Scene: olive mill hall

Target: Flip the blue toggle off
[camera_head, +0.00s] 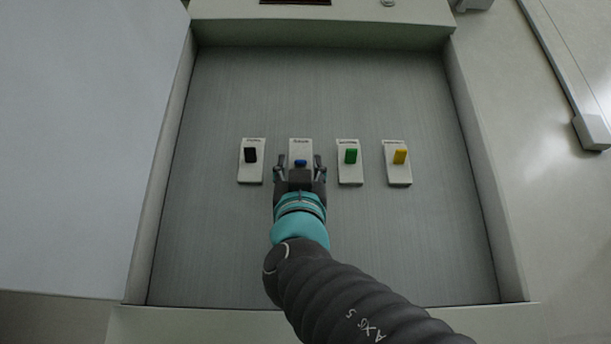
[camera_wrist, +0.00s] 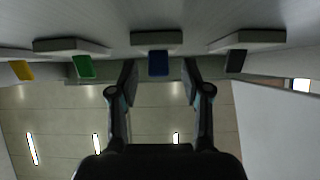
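The blue toggle (camera_head: 300,162) sits on a white labelled plate (camera_head: 301,145) on the back panel of an open cabinet, second from the left in a row. It also shows in the wrist view (camera_wrist: 158,64), at the top between my finger lines. My gripper (camera_head: 300,168) is in front of this plate, with one finger on each side of the blue toggle. In the wrist view the fingers (camera_wrist: 160,84) are apart with nothing held between them. The lower part of the plate is hidden behind my gripper. I cannot tell whether a finger touches the toggle.
A black toggle (camera_head: 250,155) is just left of it. A green toggle (camera_head: 351,156) and a yellow toggle (camera_head: 400,156) are to its right. The cabinet's side walls (camera_head: 487,190) stick out around the panel. A white door (camera_head: 75,140) stands open at the left.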

